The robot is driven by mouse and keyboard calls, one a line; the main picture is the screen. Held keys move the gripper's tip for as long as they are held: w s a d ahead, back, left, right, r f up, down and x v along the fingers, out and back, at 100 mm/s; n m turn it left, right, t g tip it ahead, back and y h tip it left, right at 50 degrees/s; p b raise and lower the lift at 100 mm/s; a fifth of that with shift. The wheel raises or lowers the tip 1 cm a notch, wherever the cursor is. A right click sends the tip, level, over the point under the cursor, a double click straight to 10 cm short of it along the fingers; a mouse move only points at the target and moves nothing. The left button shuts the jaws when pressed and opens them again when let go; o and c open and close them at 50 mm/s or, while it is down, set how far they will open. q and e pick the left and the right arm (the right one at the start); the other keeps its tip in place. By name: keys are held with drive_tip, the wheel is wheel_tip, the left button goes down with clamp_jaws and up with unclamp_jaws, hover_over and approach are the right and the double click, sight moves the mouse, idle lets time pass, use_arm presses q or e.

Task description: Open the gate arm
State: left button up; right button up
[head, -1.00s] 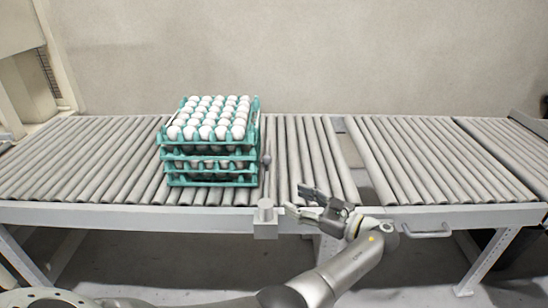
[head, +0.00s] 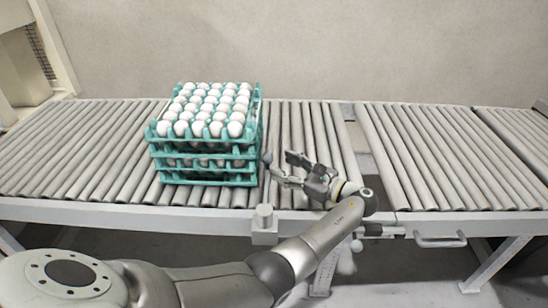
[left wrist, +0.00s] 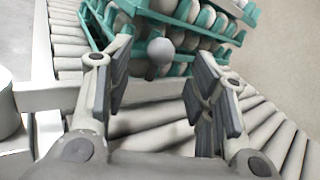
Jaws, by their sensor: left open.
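The gate arm is the thin bar along the right side of the egg tray stack, ending in a grey ball (head: 267,158). Its grey block (head: 264,218) sits on the conveyor's front rail. My left gripper (head: 281,165) is open and empty over the rollers, just right of the ball. Its fingers also show in the left wrist view (left wrist: 158,95). Most of the bar is hard to make out. My right gripper is not in view.
A stack of teal trays (head: 205,164) with white eggs stands on the roller conveyor (head: 85,150), close left of the ball. A gap between roller sections and bare rollers (head: 430,160) lie right of my gripper. A handle (head: 440,241) juts from the front rail.

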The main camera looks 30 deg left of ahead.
sight(272, 160)
use_arm(q)
drive_tip(key=a, duration=0.3)
drive_tip(key=shift+w, duration=0.15)
drive_tip(key=shift+a, duration=0.6)
drive_tip(key=shift+a+p, duration=0.1)
drive_tip(key=shift+p, duration=0.2)
drive_tip(key=shift+c, duration=0.3)
drive_tip(key=c, duration=1)
clamp_jaws()
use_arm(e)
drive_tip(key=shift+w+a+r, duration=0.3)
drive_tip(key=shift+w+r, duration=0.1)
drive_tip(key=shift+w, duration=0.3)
